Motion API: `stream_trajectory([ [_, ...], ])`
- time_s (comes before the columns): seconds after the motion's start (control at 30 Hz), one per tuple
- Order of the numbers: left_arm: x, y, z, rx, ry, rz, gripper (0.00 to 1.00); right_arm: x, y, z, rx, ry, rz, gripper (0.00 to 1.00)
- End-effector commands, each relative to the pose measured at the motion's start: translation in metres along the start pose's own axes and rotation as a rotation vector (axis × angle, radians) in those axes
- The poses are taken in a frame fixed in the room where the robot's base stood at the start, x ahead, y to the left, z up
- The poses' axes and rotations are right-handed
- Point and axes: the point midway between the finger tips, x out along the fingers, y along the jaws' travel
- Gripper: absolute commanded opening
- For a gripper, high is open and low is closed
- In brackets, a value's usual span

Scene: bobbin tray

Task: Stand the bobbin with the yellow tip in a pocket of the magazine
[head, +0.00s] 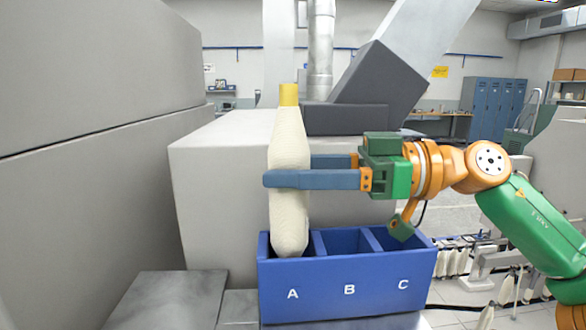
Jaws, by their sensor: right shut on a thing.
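The bobbin with the yellow tip (289,140) is cream-coloured and stands close to upright, yellow end up. My right gripper (285,178) is shut on its middle, reaching in from the right. The magazine (347,290) is a blue box with pockets marked A, B and C from left to right. The bobbin's lower end is at pocket A and overlaps the upper edge of the front wall in the picture. I cannot tell whether it touches the pocket's floor. Pockets B and C look empty. My left gripper is not in view.
A large grey block (215,190) stands behind the magazine. A tall grey machine wall (85,200) fills the left side. A dark grey slanted part (380,85) rises behind. Several white bobbins (452,262) hang at the right.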

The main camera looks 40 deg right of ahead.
Motion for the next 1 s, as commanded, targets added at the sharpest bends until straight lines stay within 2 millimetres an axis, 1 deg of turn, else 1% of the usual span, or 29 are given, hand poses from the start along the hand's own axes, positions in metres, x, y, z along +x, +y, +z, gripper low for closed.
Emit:
stream_trajectory([
  [0.03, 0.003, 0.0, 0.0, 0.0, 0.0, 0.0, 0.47, 0.0, 0.0, 0.003, 0.0, 0.0, 0.0, 0.0],
  [1.0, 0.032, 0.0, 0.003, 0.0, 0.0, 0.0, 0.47, 0.001, 0.0, 0.032, 0.001, 0.0, 0.0, 0.0],
])
